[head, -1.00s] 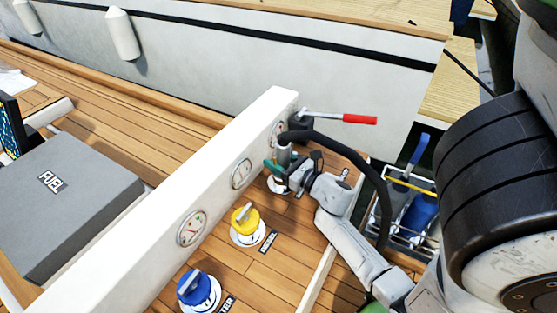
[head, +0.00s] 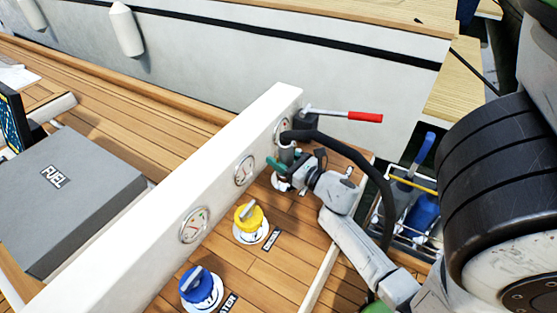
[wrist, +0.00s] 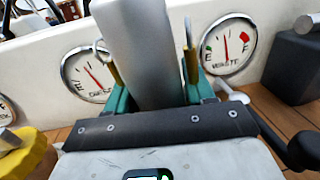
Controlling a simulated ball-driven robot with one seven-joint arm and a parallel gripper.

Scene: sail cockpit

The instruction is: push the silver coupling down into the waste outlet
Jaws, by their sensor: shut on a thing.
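The silver coupling (head: 287,154) stands roughly upright at the end of a black hose (head: 350,150), near the far end of the white panel. My gripper (wrist: 148,62) is shut around it, with a teal finger on each side. In the wrist view the coupling (wrist: 143,30) is a large grey cylinder hiding what lies behind it. The white rim of the waste outlet (head: 281,185) shows partly below the gripper in the head view. How deep the coupling sits in it is hidden. The WASTE gauge (wrist: 229,44) is on the panel, right of the coupling.
A yellow cap (head: 250,217) and a blue cap (head: 199,287) sit on the deck along the panel. A red-handled lever (head: 355,117) juts out beyond the coupling. The hose arcs over my arm.

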